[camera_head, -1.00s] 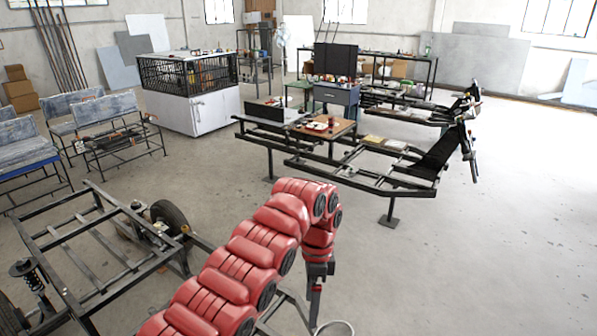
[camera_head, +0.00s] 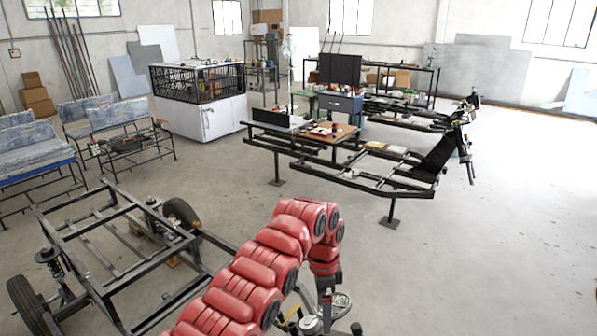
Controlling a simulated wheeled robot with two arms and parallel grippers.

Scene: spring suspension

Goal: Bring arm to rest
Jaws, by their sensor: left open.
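My left arm (camera_head: 262,272), made of red segments, rises from the bottom centre of the head view and bends over at the top. Its dark left gripper (camera_head: 326,298) hangs pointing down at the lower centre. It is open, and I see nothing held in it. The fingertips are small and partly lost against metal parts behind them. My right gripper is not in view.
A black chassis frame (camera_head: 118,238) with wheels stands at lower left. A silver round part (camera_head: 338,303) shows just behind the gripper. The floor at right is clear.

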